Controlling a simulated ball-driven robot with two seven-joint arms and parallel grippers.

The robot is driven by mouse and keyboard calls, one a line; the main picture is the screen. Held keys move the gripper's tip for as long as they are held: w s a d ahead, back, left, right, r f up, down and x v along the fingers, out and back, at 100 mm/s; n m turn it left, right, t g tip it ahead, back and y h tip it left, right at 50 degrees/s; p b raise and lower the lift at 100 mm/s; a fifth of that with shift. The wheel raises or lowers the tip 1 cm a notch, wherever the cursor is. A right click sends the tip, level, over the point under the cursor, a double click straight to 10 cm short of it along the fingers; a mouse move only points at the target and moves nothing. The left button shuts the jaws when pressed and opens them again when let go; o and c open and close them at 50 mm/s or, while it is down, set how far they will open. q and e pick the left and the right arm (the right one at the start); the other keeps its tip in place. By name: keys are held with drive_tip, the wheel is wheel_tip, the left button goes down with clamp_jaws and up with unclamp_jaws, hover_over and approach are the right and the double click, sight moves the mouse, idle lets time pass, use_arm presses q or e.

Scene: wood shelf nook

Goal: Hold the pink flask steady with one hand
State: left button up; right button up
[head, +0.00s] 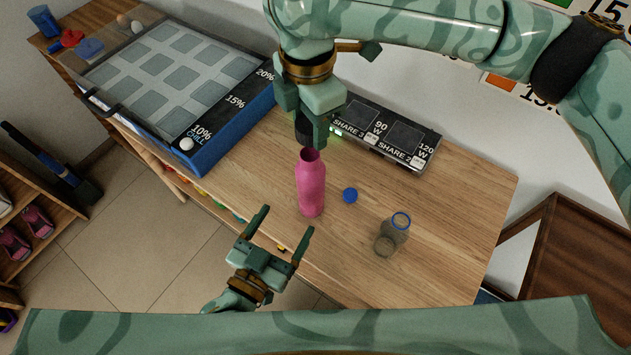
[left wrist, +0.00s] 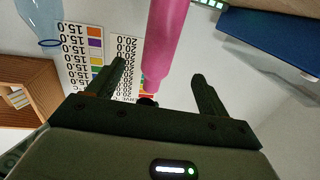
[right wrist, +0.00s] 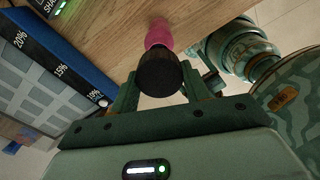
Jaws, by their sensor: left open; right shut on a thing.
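The pink flask (head: 311,188) stands upright on the wooden table, its mouth showing open at the top. My right gripper (head: 311,132) is above the flask, shut on a black cap (right wrist: 158,74). In the right wrist view the pink flask (right wrist: 158,34) shows behind the cap. The cap appears just above the mouth; I cannot tell the exact gap. My left gripper (head: 287,219) is open and empty in front of the flask, near the table's front edge. In the left wrist view the flask (left wrist: 168,42) shows beyond and between the open fingers, apart from them.
A small blue lid (head: 350,195) lies right of the flask. A clear bottle with a blue rim (head: 389,238) stands further right. A black panel (head: 385,132) lies behind. A blue-sided tray (head: 222,140) fills the table's left side.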

sight(311, 177)
drive_tip(key=shift+a+r, duration=0.1)
drive_tip(key=shift+a, duration=0.05)
use_arm(q)
drive_tip(key=shift+r, duration=0.5)
drive_tip(key=x, duration=1.2)
drive_tip(key=c, duration=1.5)
use_arm(e)
drive_tip(key=shift+f, duration=2.5)
drive_tip(key=shift+f, duration=0.9)
